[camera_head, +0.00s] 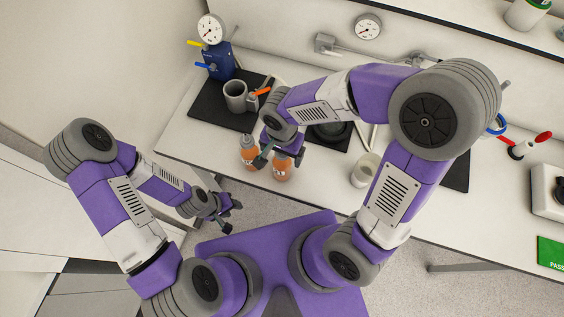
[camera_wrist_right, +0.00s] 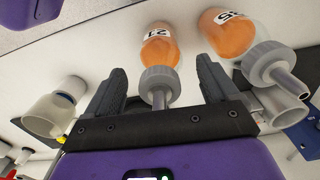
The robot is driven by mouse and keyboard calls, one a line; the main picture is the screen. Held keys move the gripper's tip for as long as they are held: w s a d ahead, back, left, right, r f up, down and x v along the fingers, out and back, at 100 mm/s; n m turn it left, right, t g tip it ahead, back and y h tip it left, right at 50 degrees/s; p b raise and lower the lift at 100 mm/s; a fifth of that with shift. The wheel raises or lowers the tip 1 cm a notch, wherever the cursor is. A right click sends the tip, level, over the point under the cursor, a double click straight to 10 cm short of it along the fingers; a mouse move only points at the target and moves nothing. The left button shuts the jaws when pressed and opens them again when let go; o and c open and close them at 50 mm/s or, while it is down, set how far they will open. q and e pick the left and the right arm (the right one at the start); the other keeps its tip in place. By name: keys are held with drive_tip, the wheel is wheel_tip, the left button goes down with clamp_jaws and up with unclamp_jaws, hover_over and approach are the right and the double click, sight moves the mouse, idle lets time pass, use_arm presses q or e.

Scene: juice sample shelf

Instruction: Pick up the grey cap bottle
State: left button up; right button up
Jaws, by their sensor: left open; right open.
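Two bottles of orange juice stand side by side near the counter's front edge. The left bottle (camera_head: 249,158) shows a grey cap; the right bottle (camera_head: 282,171) has its top hidden by my right gripper (camera_head: 280,154). In the right wrist view, one bottle (camera_wrist_right: 160,48) with a grey cap (camera_wrist_right: 160,84) and spout lies between the two open fingers of my right gripper (camera_wrist_right: 163,85), with no clear contact. The other bottle (camera_wrist_right: 228,35), also with a grey cap (camera_wrist_right: 268,62), is outside the right finger. My left gripper (camera_head: 226,214) is open and empty, away from the bottles.
A white cup (camera_head: 364,170) stands right of the bottles. A grey mug (camera_head: 235,95) and a blue device with a gauge (camera_head: 217,57) stand on a dark mat (camera_head: 206,118) behind. The counter's front strip (camera_head: 325,190) is clear.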

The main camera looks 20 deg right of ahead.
clamp_jaws()
idle(0.5)
drive_tip(key=shift+r, duration=0.1)
